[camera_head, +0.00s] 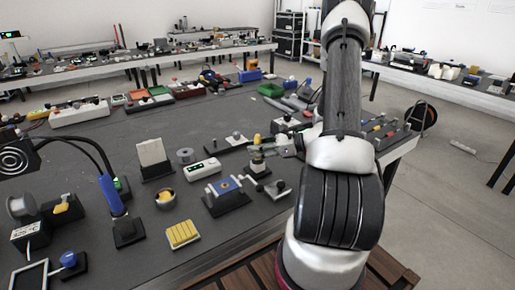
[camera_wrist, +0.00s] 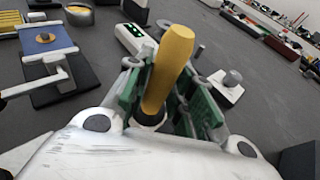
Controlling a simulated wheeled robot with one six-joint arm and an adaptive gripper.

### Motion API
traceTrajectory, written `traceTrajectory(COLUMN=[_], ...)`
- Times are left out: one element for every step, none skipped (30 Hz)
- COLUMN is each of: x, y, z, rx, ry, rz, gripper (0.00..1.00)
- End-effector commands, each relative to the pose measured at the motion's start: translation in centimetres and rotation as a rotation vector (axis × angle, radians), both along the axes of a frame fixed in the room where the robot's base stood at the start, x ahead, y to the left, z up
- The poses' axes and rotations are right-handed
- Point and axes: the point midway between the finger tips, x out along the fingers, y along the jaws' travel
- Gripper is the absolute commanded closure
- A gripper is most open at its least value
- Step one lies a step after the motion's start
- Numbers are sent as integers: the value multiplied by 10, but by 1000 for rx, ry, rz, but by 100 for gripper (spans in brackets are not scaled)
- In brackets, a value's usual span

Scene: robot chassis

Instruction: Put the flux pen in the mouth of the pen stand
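The flux pen appears to be the yellow rounded shaft (camera_wrist: 168,65) standing between my gripper's fingers in the wrist view. Its yellow top (camera_head: 257,138) also shows in the head view. My gripper (camera_wrist: 163,100) has green-padded fingers close on both sides of the shaft and looks shut on it. The shaft's lower end is hidden by the gripper. In the head view my gripper (camera_head: 268,147) reaches in from the right at the pen. A small stand on a dark base (camera_head: 258,168) is below the pen. I cannot tell whether it is the pen stand or whether the pen touches it.
A blue-topped block (camera_head: 225,187) and a white device (camera_head: 202,169) stand to the left. A dark plate with a grey knob (camera_head: 277,188) lies in front. A light plate with a round knob (camera_head: 236,140) is behind.

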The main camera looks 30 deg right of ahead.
Motion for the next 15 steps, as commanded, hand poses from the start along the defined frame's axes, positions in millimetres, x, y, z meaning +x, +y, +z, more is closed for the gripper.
traceTrajectory(x=[0, 0, 0, 0, 0, 0, 0, 0, 0, 0, 0, -1, -2, -3, -6], y=[0, 0, 0, 0, 0, 0, 0, 0, 0, 0, 0, -1, -3, -4, -8], z=[0, 0, 0, 0, 0, 0, 0, 0, 0, 0, 1, 1, 2, 2, 4], rx=[0, 0, 0, 0, 0, 0, 0, 0, 0, 0, 0, 0, 0, 0, -1], ry=[0, 0, 0, 0, 0, 0, 0, 0, 0, 0, 0, 0, 0, -2, -2], rz=[0, 0, 0, 0, 0, 0, 0, 0, 0, 0, 0, -1, -1, -2, -3], gripper=[63, 57, 56, 56, 56, 56, 56, 56, 56, 56, 56, 56, 56, 56, 56])
